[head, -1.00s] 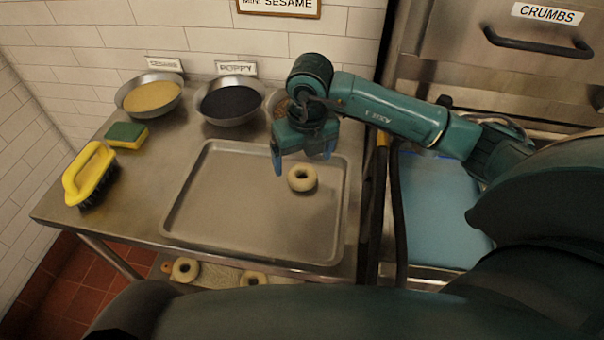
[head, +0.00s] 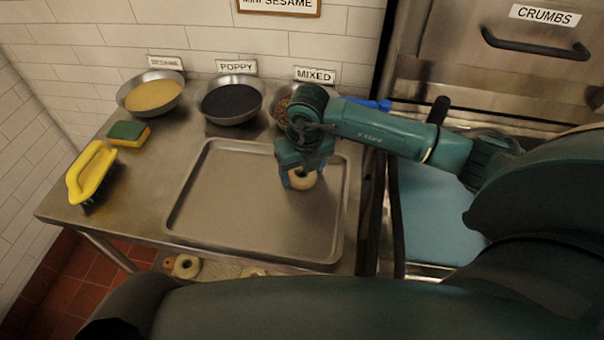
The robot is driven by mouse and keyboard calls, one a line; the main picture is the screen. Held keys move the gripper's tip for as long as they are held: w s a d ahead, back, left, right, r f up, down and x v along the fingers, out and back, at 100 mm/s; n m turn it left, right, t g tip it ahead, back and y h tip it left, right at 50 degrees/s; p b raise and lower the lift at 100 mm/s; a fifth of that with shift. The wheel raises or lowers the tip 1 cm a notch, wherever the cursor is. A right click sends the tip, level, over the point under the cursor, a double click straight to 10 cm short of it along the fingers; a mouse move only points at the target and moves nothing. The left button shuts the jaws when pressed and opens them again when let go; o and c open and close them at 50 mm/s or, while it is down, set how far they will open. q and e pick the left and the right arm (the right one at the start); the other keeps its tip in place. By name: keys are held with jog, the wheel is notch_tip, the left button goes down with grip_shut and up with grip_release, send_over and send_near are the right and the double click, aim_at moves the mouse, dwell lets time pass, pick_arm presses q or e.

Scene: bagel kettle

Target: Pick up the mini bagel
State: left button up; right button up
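The mini bagel (head: 302,181) is a pale ring on the right part of the metal tray (head: 235,245). My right gripper (head: 303,178) points down over it, with its blue fingertips at the bagel's left and right sides. The gripper body hides the bagel's upper part. I cannot tell whether the fingers are closed on it or still apart from it. The bagel appears to be at tray level. My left gripper is not in view.
Bowls of sesame (head: 153,94), poppy (head: 231,103) and mixed (head: 279,104) toppings stand behind the tray. A sponge (head: 129,133) and a yellow brush (head: 90,172) lie at left. More bagels (head: 186,267) show below the table's front edge. The tray's left side is clear.

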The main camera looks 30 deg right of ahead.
jog(key=c, duration=0.6)
jog(key=shift+o, duration=0.2)
notch_tip(320, 180, up, 10)
jog(key=b, duration=0.1)
